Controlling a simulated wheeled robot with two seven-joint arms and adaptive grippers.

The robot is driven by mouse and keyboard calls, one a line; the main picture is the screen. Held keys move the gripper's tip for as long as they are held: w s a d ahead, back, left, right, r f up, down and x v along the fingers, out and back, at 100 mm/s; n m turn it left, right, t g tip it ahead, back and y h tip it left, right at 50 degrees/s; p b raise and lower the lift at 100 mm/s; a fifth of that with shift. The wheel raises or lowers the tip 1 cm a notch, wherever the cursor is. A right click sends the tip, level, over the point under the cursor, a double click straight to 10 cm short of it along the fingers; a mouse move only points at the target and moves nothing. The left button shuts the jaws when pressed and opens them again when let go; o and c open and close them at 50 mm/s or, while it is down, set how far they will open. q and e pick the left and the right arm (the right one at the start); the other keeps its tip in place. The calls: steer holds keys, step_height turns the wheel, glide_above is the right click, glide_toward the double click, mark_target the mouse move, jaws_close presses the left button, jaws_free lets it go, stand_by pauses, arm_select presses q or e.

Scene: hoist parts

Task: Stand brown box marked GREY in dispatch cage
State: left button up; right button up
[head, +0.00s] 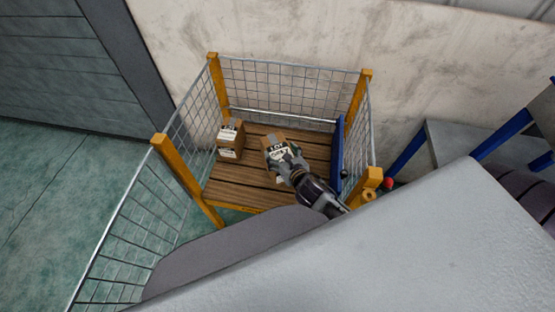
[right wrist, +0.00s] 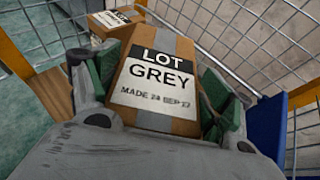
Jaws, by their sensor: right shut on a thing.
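The brown box marked GREY (head: 273,141) is inside the dispatch cage (head: 176,168), above or on its plank floor; I cannot tell whether it touches. In the right wrist view the box (right wrist: 158,75) shows a white label reading LOT GREY. My right gripper (head: 284,160) is shut on this box, with green-padded fingers on both sides of it. The gripper hides part of the box in the head view. The cage has orange posts, wire mesh sides and a wooden floor (head: 240,192). My left gripper is not in view.
Another brown box with a label (head: 230,141) stands on the planks at the cage's left; it also shows in the right wrist view (right wrist: 112,21). A blue panel (head: 337,152) stands at the cage's right side. Bare planks lie between the boxes and in front.

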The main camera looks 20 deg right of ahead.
steer(key=shift+w+r, duration=0.2)
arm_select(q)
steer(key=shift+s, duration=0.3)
arm_select(e)
steer(key=shift+w, duration=0.1)
